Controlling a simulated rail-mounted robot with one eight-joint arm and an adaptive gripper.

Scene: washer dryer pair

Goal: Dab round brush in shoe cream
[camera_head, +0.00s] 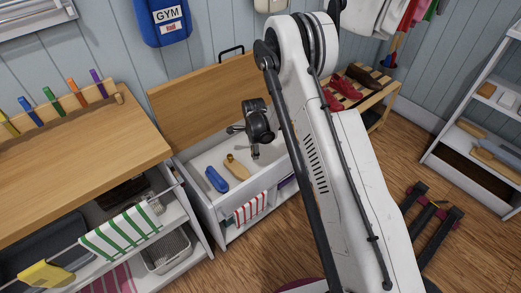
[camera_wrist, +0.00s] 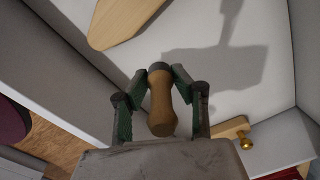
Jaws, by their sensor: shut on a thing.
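My gripper (camera_wrist: 160,100) is shut on the wooden waisted handle of a small round brush (camera_wrist: 161,105). The brush's dark end points away from the wrist camera. In the head view my gripper (camera_head: 256,142) hangs over the white open-topped bin (camera_head: 207,160), above its floor, and the held brush is too small there to make out clearly. A pale wooden brush or paddle (camera_head: 237,168) lies in the bin; part of it shows at the top left of the wrist view (camera_wrist: 120,18). I cannot make out any shoe cream in either view.
A blue brush-like object (camera_head: 216,179) lies in the bin beside the wooden one. The bin's wooden lid (camera_head: 205,100) stands open behind. A wooden counter (camera_head: 75,150) is at left, a shoe bench (camera_head: 375,95) at right. A brass knob (camera_wrist: 246,144) shows near the bin's edge.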

